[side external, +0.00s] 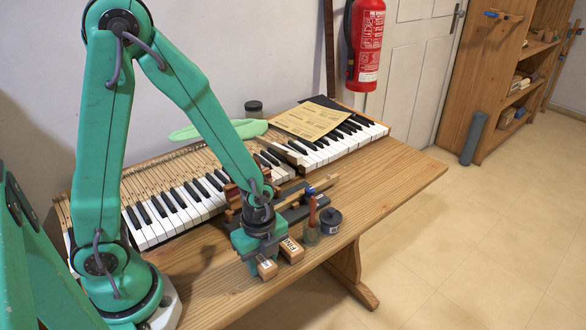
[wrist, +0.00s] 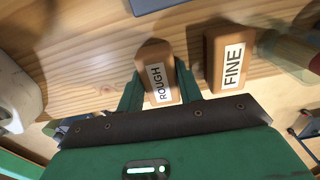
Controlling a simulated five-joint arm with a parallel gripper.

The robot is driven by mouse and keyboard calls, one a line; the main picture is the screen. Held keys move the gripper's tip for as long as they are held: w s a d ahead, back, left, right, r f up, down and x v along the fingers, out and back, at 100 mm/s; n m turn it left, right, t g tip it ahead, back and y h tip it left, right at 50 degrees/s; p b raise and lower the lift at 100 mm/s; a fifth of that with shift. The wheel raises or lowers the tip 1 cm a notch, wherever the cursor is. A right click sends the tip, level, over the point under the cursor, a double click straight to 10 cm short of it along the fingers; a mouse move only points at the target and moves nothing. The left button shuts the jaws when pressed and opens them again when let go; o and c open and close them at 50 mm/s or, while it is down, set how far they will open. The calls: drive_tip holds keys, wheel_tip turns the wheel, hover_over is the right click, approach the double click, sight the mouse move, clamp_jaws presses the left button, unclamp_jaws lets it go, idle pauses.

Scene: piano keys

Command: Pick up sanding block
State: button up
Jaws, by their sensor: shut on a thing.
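A wooden sanding block labelled ROUGH (wrist: 157,58) sits between the green fingers of my gripper (wrist: 158,85), which is shut on it. A second wooden block labelled FINE (wrist: 226,42) lies just right of it, apart from the fingers. In the side view, my gripper (side external: 256,250) is low at the table's front edge. The held block (side external: 267,268) shows at its front, and the FINE block (side external: 291,250) shows beside it on the right. Whether the held block is still touching the table is hard to tell.
The wooden table (side external: 385,185) carries a piano keyboard (side external: 180,205) behind my arm. A glass jar (side external: 312,235) with a reddish handle and a dark tin (side external: 331,218) stand close right of the blocks. The table's right end is clear.

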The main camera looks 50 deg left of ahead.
sight(263, 259)
drive_tip(key=shift+r, duration=0.1)
drive_tip(key=shift+r, duration=1.75)
drive_tip(key=s+d+r, duration=0.7)
drive_tip(key=s+d, duration=0.1)
drive_tip(key=shift+d, duration=0.3)
drive_tip(key=shift+r, duration=0.1)
